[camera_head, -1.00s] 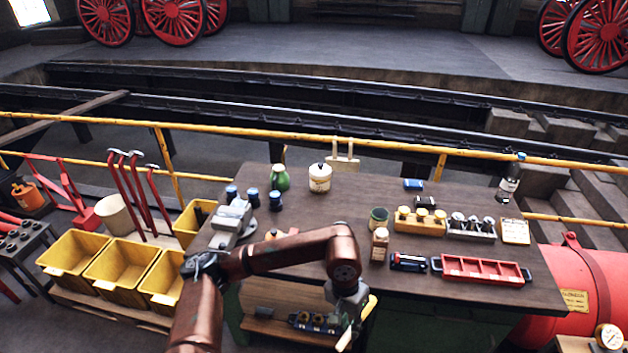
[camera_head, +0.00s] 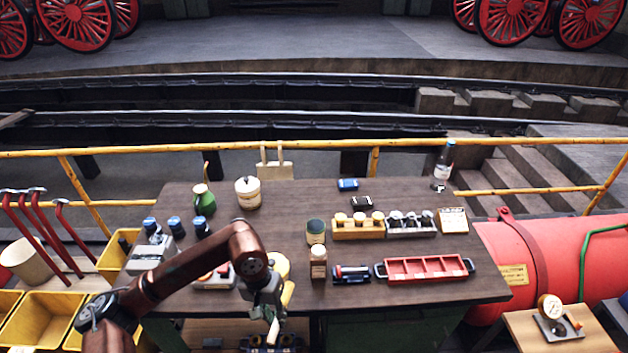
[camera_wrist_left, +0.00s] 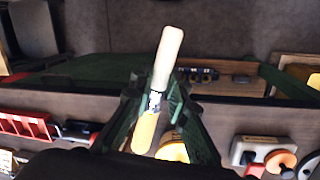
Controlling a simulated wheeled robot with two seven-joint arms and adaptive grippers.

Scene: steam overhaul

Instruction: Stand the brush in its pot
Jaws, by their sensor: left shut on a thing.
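My left gripper (camera_head: 268,302) is shut on the brush (camera_head: 273,332), which hangs at the near edge of the workbench. In the left wrist view, the fingers (camera_wrist_left: 157,98) close around the brush's middle. Its pale handle (camera_wrist_left: 167,58) sticks out past them, and a yellow part (camera_wrist_left: 145,132) lies between them. The brush is tilted. A green and cream round pot (camera_head: 316,233) stands upright on the bench, right of the gripper and farther back; it looks open-topped and I see nothing standing in it. My right gripper is not in view.
A red tray (camera_head: 425,268) lies farther right. A yellow object (camera_head: 278,265) is partly hidden behind my arm. The bench's middle is clear.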

